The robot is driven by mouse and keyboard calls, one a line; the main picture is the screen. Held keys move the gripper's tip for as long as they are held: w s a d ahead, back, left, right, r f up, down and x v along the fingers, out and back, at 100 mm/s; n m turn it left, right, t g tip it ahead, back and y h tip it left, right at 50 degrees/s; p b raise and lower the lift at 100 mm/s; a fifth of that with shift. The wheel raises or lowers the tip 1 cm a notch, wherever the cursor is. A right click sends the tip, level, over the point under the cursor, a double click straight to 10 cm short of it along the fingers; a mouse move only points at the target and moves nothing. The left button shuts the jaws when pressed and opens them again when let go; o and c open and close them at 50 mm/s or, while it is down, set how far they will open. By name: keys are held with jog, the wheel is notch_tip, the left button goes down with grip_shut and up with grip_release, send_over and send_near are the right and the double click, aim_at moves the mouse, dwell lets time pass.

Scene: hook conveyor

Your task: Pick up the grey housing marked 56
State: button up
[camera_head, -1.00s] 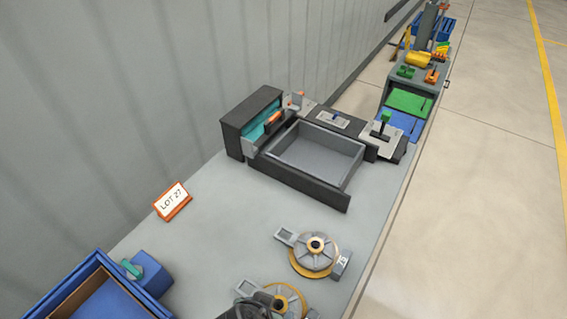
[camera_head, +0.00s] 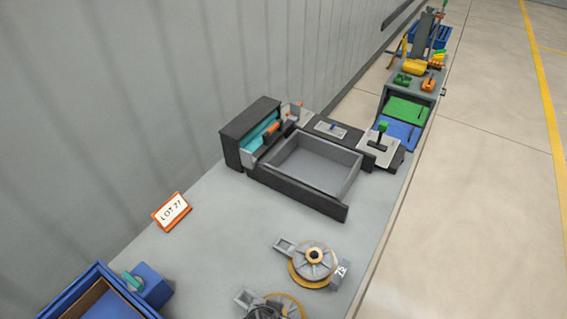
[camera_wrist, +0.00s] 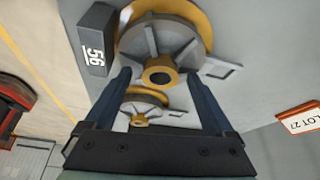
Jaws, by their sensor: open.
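The grey housing marked 56 (camera_wrist: 165,38) fills the top middle of the wrist view. It has a spoked grey body, a yellow hub and rim, a flat tab at one side and a dark block with the white number. My gripper (camera_wrist: 158,74) is open, its two blue-grey fingers apart near the hub, with nothing held. In the head view the nearer housing (camera_head: 284,302), cut off at the bottom edge, appears to be this one; its number does not show there. A dark part, likely of my gripper, covers some of it.
A second similar housing (camera_head: 315,262) with another number lies just beyond. A grey tray (camera_head: 313,167) in a dark fixture stands farther back. A LOT 27 sign (camera_head: 172,212) and a blue bin (camera_head: 75,292) are at left. The table middle is clear.

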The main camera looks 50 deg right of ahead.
jog(key=shift+c, duration=0.3)
grip_shut()
jog(key=shift+w+r, duration=0.1)
jog(key=shift+r, duration=0.05)
